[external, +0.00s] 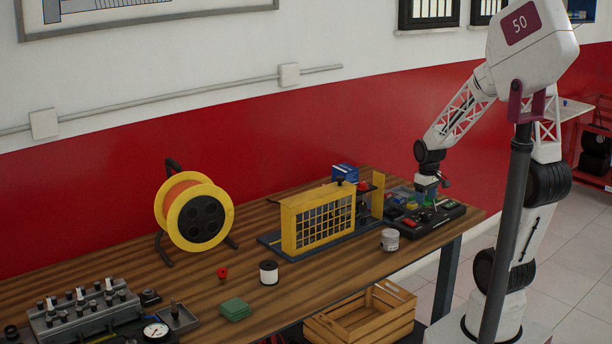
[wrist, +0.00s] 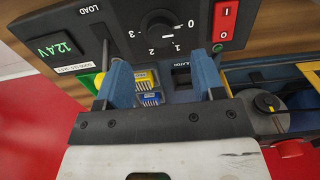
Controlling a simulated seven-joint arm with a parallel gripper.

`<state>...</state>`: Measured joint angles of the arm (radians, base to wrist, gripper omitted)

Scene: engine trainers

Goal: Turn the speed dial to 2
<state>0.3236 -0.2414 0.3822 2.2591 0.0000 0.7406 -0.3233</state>
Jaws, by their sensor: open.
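The speed dial (wrist: 160,27) is a round black knob on a dark panel at the top of the wrist view. The numbers 0, 1, 2 and 3 are printed around its lower side; I cannot clearly tell which one it points to. My gripper (wrist: 158,64) is open, its two blue fingers apart with nothing held between them. In the picture the dial lies just beyond the fingertips, roughly between them. In the external view my gripper (external: 427,197) is over the dark control panel (external: 443,217) at the bench's right end; the dial is too small to make out there.
Beside the dial are a red rocker switch (wrist: 225,20) and a green display (wrist: 53,47) reading 12.4V. Yellow and blue connectors (wrist: 147,92) show between the fingers. The yellow guarded trainer (external: 318,217) stands left of the panel; a grey can (external: 390,240) stands in front.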

